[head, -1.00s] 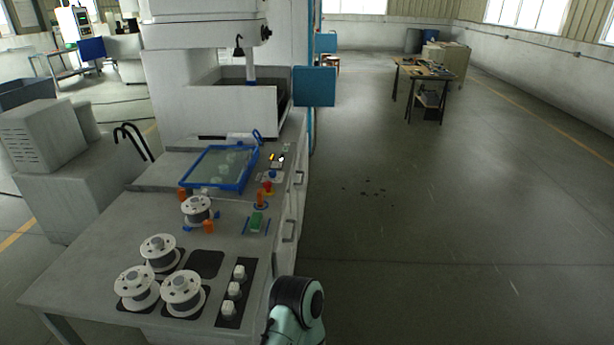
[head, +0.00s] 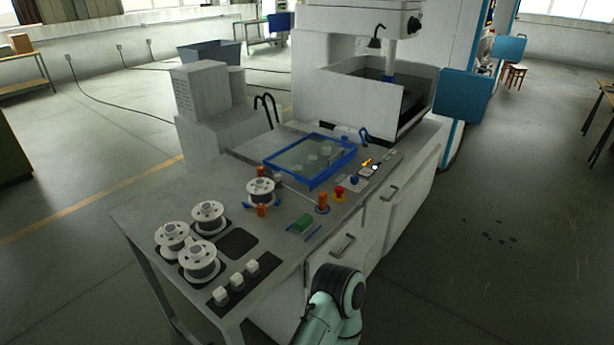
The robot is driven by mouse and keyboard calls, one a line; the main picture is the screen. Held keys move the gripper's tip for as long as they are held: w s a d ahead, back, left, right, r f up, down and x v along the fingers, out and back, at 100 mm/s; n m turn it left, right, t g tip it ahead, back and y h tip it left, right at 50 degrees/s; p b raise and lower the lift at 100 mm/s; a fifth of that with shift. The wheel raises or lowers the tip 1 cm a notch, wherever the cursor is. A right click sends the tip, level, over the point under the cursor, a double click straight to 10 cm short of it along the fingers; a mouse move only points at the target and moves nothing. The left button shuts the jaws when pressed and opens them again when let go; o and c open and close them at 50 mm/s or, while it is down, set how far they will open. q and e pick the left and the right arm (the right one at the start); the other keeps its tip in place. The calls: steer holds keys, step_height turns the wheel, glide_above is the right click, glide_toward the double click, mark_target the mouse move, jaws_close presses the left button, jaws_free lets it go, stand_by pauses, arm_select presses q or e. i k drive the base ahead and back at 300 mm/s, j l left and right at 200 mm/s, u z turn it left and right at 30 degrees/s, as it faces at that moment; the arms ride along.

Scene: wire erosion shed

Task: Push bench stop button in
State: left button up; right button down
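The bench stop button looks to be the small red knob on a yellow base (head: 339,193), near the right edge of the grey bench (head: 150,215) in the head view. It stands upright, just behind an orange post (head: 323,202). Nothing covers or touches it. It is too small to tell whether it is pushed in. Neither gripper is in view. Only a pale green and black part of my own arm shows at the bottom, in front of the bench and apart from the button.
White spools (head: 199,259) and white knobs (head: 237,280) fill the near left. The white machine (head: 345,85) stands at the back. Floor (head: 500,270) right of the bench is clear.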

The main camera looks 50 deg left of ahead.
mark_target(340, 190)
steer(key=i+u, duration=0.25)
steer(key=u, duration=0.2)
steer(key=i+u, duration=0.25)
steer(key=u, duration=0.2)
steer(key=i+l+u, duration=0.15)
steer(key=u, duration=0.3)
steer(key=i+l+u, duration=0.25)
steer(key=u, duration=0.2)
steer(key=i+l+u, duration=0.2)
steer(key=u, duration=0.25)
steer(key=i+l+u, duration=0.1)
steer(key=l+u, duration=0.3)
steer(key=i+l+u, duration=0.15)
steer(key=l+u, duration=0.2)
steer(key=l, duration=0.15)
steer(key=l+u, duration=0.35)
steer(key=l, duration=0.15)
steer(key=i, duration=0.05)
